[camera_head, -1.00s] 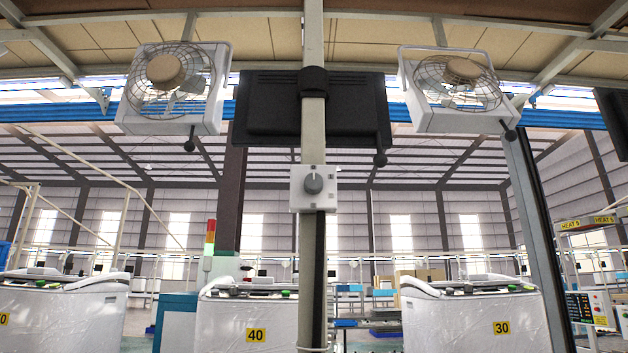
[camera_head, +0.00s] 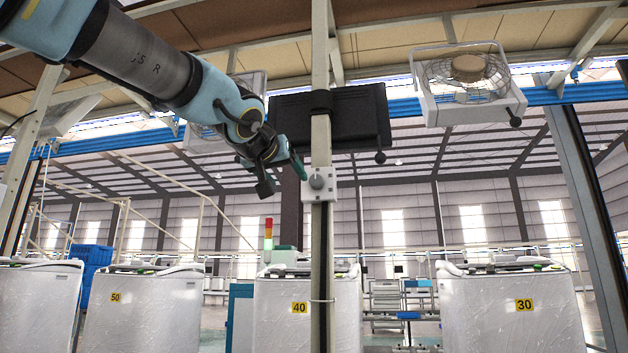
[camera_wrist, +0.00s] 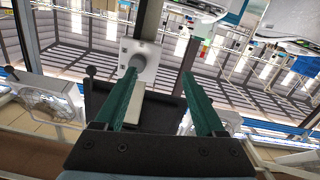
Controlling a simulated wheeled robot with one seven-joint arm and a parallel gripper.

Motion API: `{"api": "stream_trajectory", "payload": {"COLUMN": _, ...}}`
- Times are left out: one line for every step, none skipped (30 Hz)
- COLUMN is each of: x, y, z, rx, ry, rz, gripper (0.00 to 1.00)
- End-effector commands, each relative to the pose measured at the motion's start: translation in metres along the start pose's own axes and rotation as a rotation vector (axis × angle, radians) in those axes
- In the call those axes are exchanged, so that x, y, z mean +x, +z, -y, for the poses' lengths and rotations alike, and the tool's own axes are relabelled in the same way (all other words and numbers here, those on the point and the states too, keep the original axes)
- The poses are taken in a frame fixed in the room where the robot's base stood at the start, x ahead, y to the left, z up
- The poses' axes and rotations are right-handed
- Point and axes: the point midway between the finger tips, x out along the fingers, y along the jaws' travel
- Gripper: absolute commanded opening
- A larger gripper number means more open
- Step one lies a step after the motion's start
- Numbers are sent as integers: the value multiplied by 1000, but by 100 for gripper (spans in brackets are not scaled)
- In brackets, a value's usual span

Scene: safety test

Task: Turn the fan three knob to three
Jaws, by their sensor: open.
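The knob (camera_head: 317,183) is a grey dial on a white square plate (camera_head: 309,195), fixed to a pale upright post. In the wrist view the knob (camera_wrist: 135,62) and its plate (camera_wrist: 148,73) show at top centre-left. My gripper (camera_head: 284,175) is just left of the plate in the head view. In the wrist view my gripper (camera_wrist: 159,74) has its two green fingers apart with nothing between them. The left fingertip overlaps the knob in that picture; I cannot tell whether it touches. The knob's setting is too small to read.
The post (camera_head: 320,262) runs from roof to floor. A black monitor (camera_head: 355,117) is mounted behind it. A caged fan (camera_head: 467,80) hangs at the upper right; another is partly behind my arm. White wrapped machines (camera_head: 510,310) stand below. The space around the plate is open.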

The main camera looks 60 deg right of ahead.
Motion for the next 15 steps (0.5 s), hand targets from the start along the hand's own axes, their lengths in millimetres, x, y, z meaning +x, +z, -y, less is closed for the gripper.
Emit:
{"api": "stream_trajectory", "payload": {"x": -4, "y": -8, "z": -16, "rx": -3, "ry": 28, "rz": -21, "gripper": 72}}
{"api": "stream_trajectory", "payload": {"x": -6, "y": -12, "z": -23, "rx": -5, "ry": 40, "rz": -30, "gripper": 72}}
{"api": "stream_trajectory", "payload": {"x": -7, "y": -17, "z": -30, "rx": -9, "ry": 51, "rz": -40, "gripper": 72}}
{"api": "stream_trajectory", "payload": {"x": -8, "y": -20, "z": -33, "rx": -11, "ry": 56, "rz": -44, "gripper": 72}}
{"api": "stream_trajectory", "payload": {"x": -7, "y": -21, "z": -35, "rx": -12, "ry": 60, "rz": -47, "gripper": 72}}
{"api": "stream_trajectory", "payload": {"x": -5, "y": -22, "z": -37, "rx": -12, "ry": 62, "rz": -48, "gripper": 72}}
{"api": "stream_trajectory", "payload": {"x": -3, "y": -23, "z": -37, "rx": -12, "ry": 62, "rz": -48, "gripper": 72}}
{"api": "stream_trajectory", "payload": {"x": 0, "y": -24, "z": -37, "rx": -11, "ry": 62, "rz": -48, "gripper": 72}}
{"api": "stream_trajectory", "payload": {"x": 5, "y": -24, "z": -37, "rx": -11, "ry": 61, "rz": -47, "gripper": 72}}
{"api": "stream_trajectory", "payload": {"x": 10, "y": -25, "z": -38, "rx": -11, "ry": 61, "rz": -46, "gripper": 72}}
{"api": "stream_trajectory", "payload": {"x": 15, "y": -25, "z": -38, "rx": -11, "ry": 61, "rz": -46, "gripper": 72}}
{"api": "stream_trajectory", "payload": {"x": 22, "y": -25, "z": -38, "rx": -11, "ry": 61, "rz": -45, "gripper": 72}}
{"api": "stream_trajectory", "payload": {"x": 28, "y": -26, "z": -39, "rx": -11, "ry": 60, "rz": -45, "gripper": 72}}
{"api": "stream_trajectory", "payload": {"x": 34, "y": -27, "z": -39, "rx": -10, "ry": 60, "rz": -46, "gripper": 72}}
{"api": "stream_trajectory", "payload": {"x": 42, "y": -27, "z": -39, "rx": -10, "ry": 60, "rz": -45, "gripper": 72}}
